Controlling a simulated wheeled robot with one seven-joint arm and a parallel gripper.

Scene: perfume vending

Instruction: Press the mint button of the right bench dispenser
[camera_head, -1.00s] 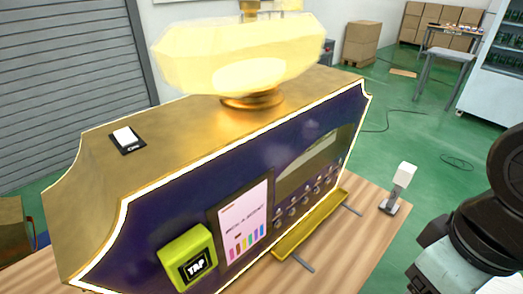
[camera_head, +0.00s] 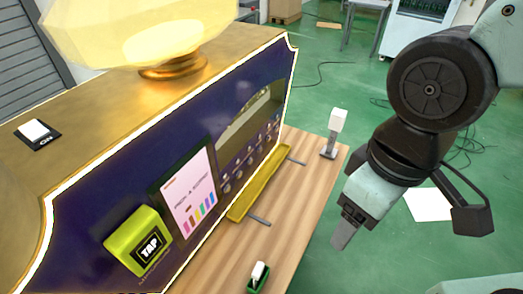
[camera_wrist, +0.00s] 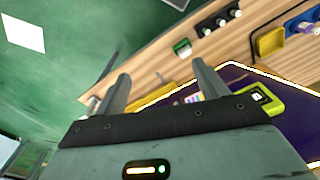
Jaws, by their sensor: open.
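A large navy and gold dispenser (camera_head: 100,190) stands on a wooden bench (camera_head: 215,262). Its front has a row of small round buttons (camera_head: 248,157) below a recessed window, above a yellow tray (camera_head: 259,187). The button labels are too small to read, so I cannot tell which is mint. My gripper (camera_head: 343,240) is open and empty, apart from the panel, to the right of the bench and pointing down. In the wrist view my gripper (camera_wrist: 162,82) shows both fingers spread, with the bench and the dispenser's edge (camera_wrist: 160,99) beyond them.
A lime TAP reader (camera_head: 140,240) and a price screen (camera_head: 189,192) are on the panel. A white-headed stand (camera_head: 336,121) and a small green-and-white item (camera_head: 258,277) sit on the bench. A white sheet (camera_head: 428,204) lies on the green floor. Open floor is right of the bench.

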